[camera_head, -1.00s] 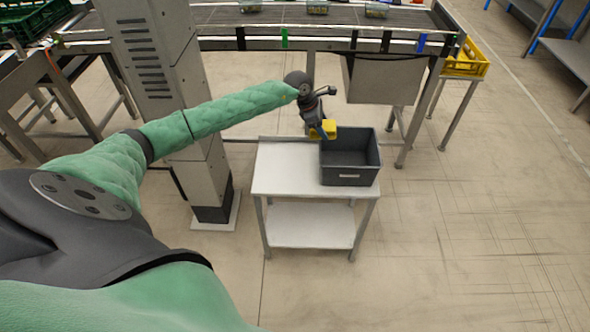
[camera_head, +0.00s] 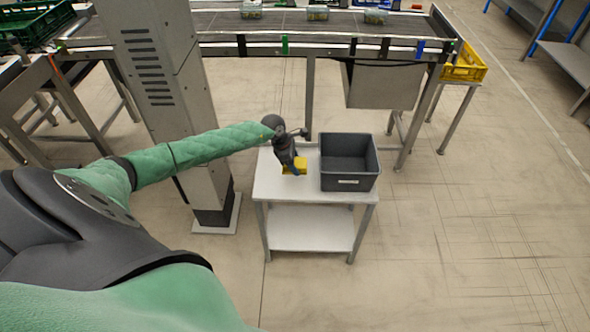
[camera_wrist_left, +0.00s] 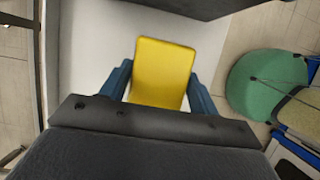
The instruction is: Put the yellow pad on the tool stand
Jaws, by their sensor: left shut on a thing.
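The yellow pad (camera_head: 299,165) is between the fingers of my left gripper (camera_head: 290,168), which is shut on it. In the left wrist view the pad (camera_wrist_left: 162,73) sits between the two blue fingers (camera_wrist_left: 160,88), with the white surface behind it. The tool stand appears to be the white two-level table (camera_head: 285,188). The pad is over the left part of its top, left of the dark bin. I cannot tell whether the pad touches the top. My right gripper is not in view.
A dark grey bin (camera_head: 348,184) stands on the right part of the table top. A conveyor (camera_head: 330,47) runs behind, carrying several small containers. A grey column (camera_head: 203,180) stands left of the table. A yellow crate (camera_head: 463,72) is at the back right.

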